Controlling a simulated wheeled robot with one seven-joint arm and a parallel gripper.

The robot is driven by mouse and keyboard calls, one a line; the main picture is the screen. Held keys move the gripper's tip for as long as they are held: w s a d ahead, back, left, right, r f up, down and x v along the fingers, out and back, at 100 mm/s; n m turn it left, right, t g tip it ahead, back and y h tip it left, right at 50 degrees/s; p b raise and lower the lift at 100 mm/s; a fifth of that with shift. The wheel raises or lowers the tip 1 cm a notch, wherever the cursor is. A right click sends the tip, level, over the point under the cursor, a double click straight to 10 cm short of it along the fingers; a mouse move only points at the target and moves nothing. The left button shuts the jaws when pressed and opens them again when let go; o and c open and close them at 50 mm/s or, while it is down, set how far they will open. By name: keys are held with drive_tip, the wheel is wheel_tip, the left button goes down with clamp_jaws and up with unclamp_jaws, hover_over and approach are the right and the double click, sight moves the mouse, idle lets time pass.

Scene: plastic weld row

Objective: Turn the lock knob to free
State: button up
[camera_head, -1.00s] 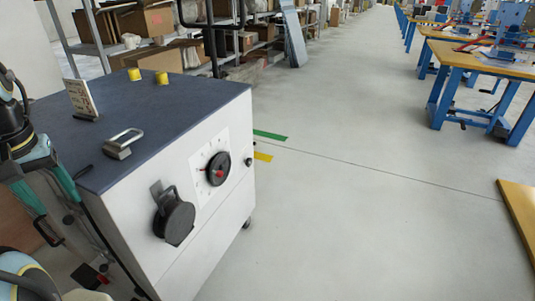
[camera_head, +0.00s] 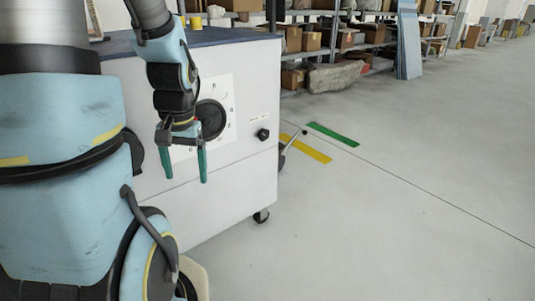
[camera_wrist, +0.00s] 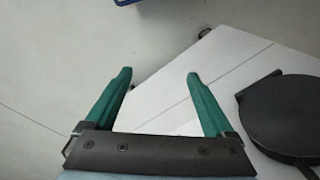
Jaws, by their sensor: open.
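In the head view, a small black knob (camera_head: 263,134) sits on the right of the white cabinet's front, below a tiny label too small to read. It looks like the lock knob; its setting cannot be read. My gripper (camera_head: 184,176) hangs in front of the cabinet, left of this knob and apart from it. Its two green fingers point down, open, with nothing between them. In the wrist view, my gripper (camera_wrist: 157,75) is also open and empty. A large black dial (camera_head: 211,119) is partly hidden behind my arm.
The white cabinet (camera_head: 235,175) has a dark top and casters. A black disc (camera_wrist: 280,115) stands out from its front in the wrist view, right of my fingers.

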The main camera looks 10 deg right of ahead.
drive_tip(key=w+d+f+m+y+b, duration=0.1)
drive_tip(key=w+d+f+m+y, duration=0.25)
drive_tip(key=w+f+m, duration=0.35)
drive_tip(key=m+t+y, duration=0.4)
drive_tip(key=m+t, duration=1.2)
drive_tip(key=m, duration=0.4)
approach(265, 134)
drive_tip(key=shift+h, duration=0.25)
drive_tip(key=b+x, duration=0.1)
drive_tip(key=x, duration=0.8)
drive_tip(key=shift+b, duration=0.4)
drive_tip(key=c, duration=1.4)
